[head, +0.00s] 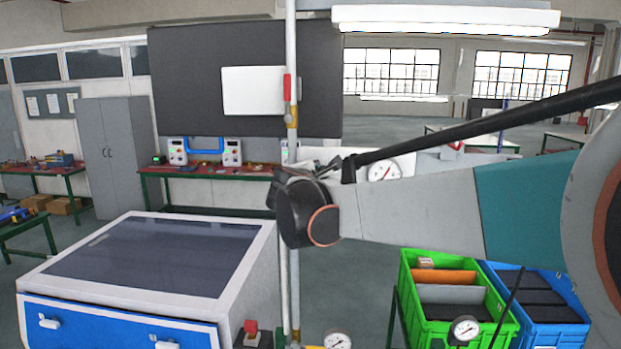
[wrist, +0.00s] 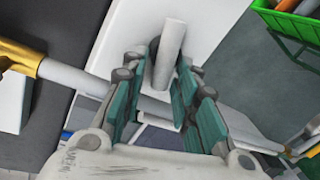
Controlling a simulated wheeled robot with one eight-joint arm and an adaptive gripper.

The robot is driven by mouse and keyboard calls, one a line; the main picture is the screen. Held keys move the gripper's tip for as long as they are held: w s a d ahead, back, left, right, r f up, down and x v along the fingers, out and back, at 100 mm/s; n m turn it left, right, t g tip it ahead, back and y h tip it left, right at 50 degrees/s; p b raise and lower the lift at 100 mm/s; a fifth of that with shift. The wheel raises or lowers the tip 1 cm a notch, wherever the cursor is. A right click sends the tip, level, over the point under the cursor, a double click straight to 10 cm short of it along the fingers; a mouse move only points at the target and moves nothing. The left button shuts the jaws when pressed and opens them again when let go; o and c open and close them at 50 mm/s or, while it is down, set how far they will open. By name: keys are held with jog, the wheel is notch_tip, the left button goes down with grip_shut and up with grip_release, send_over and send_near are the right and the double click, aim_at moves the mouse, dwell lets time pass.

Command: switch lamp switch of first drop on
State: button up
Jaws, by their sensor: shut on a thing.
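In the wrist view my gripper (wrist: 160,78) has its teal-padded fingers on either side of a pale round lever (wrist: 170,42). The lever sticks out from a dark round base in front of a white surface. The gripper is shut on this lever, though the exact contact is hard to see. I cannot tell from its markings whether it is the lamp switch. A vertical pipe (head: 292,45) with a red handle (head: 287,86) runs past the arm. A lit ceiling lamp (head: 445,18) hangs at the top.
A white-framed cabinet (head: 262,238) with blue drawers stands at lower left. A green crate (head: 408,285) and a blue crate (head: 572,328) are at lower right. Pressure gauges (head: 384,168) (head: 465,330) are close to my arm. A pale pipe (wrist: 75,78) crosses the wrist view.

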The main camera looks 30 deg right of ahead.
jog(key=shift+s, duration=0.1)
jog(key=o, duration=1.1)
jog(key=shift+c, duration=0.2)
jog(key=shift+a, duration=0.1)
jog(key=v, duration=1.1)
jog(key=shift+s+a, duration=0.15)
jog(key=shift+s, duration=0.25)
